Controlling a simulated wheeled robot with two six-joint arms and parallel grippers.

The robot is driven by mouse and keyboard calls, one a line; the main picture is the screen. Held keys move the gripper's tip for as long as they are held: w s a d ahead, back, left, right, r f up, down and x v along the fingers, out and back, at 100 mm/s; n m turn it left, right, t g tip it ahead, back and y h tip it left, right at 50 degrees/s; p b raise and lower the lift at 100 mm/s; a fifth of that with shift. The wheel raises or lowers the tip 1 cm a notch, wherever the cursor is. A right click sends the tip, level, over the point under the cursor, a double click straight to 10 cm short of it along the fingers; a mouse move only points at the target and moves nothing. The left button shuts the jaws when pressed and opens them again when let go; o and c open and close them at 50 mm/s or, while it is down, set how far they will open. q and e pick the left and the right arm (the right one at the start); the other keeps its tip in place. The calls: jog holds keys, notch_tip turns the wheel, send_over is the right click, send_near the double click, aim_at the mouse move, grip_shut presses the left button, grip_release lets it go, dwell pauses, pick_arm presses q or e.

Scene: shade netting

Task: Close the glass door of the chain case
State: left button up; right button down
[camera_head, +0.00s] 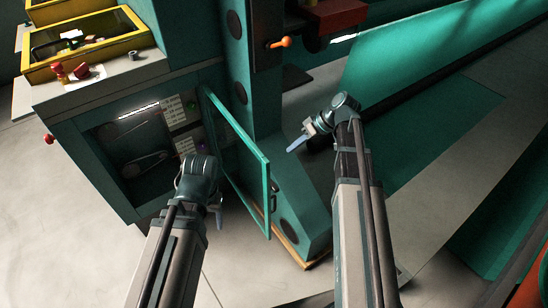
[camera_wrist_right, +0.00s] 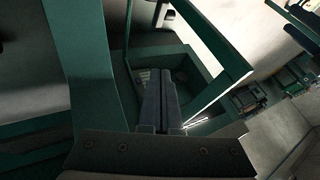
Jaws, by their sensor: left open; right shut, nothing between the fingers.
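The chain case (camera_head: 95,150) is a teal cabinet with a dark interior, a lit strip and white labels inside. Its glass door (camera_head: 268,175), a teal frame around a clear pane, stands wide open, swung toward me, with a dark handle (camera_head: 274,196) on its right side. My left gripper (camera_head: 218,205) is open and empty, low in front of the case opening, left of the door; its fingers are partly hidden. My right gripper (camera_head: 297,143) is shut and empty, right of the door and apart from it. In the right wrist view its closed fingers (camera_wrist_right: 160,95) point toward teal framing.
Yellow-rimmed trays (camera_head: 85,50) and red items (camera_head: 70,72) lie on the case top. A teal column (camera_head: 262,60) with an orange-knobbed lever (camera_head: 280,43) stands behind the door. Green netting (camera_head: 430,60) spreads at right. The floor (camera_head: 45,230) at left is clear.

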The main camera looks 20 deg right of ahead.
jog(key=b+x, duration=0.2)
jog(key=x, duration=0.1)
jog(key=a+b+x, duration=0.1)
jog(key=b+x, duration=0.1)
jog(key=x, duration=0.2)
jog(key=s+a+r+b+x, duration=0.1)
jog(key=b+x, duration=0.2)
jog(key=shift+a+f, duration=0.15)
jog(key=shift+f, duration=0.15)
jog(key=shift+s+a, duration=0.15)
jog(key=shift+a, duration=0.55)
